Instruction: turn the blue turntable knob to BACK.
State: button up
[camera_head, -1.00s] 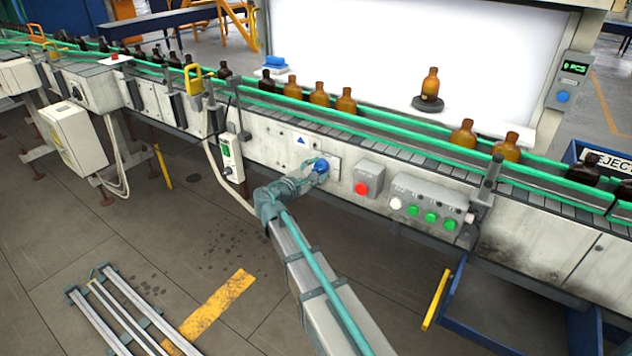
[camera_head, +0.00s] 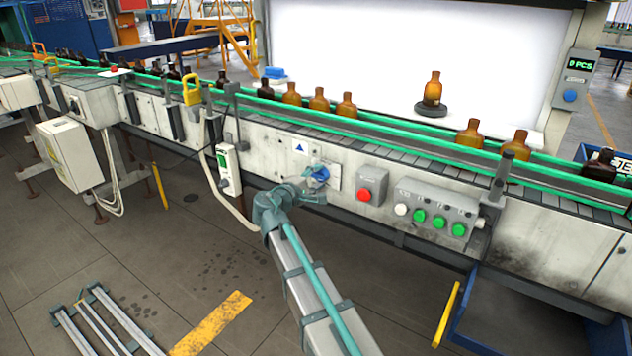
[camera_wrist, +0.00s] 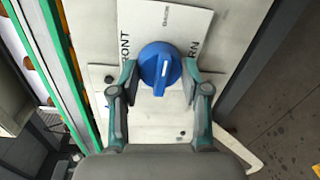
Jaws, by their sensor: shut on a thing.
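The blue turntable knob (camera_head: 320,173) sits on a light plate on the side of the conveyor. In the wrist view the knob (camera_wrist: 153,58) is seen from close up, with a pale pointer line on its face running toward the lower edge of the picture. My gripper (camera_wrist: 160,78) is shut on the knob, one finger on each side. In the head view my gripper (camera_head: 312,188) reaches the knob from the front.
A red button box (camera_head: 366,187) and a panel of white and green buttons (camera_head: 430,212) are right of the knob. A white box with a cable (camera_head: 228,165) is at its left. Amber bottles (camera_head: 346,106) stand on the belt above.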

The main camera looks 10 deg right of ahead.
dwell(0.3)
jog(key=o, duration=1.1)
jog(key=shift+o, duration=0.2)
jog(key=v, duration=1.2)
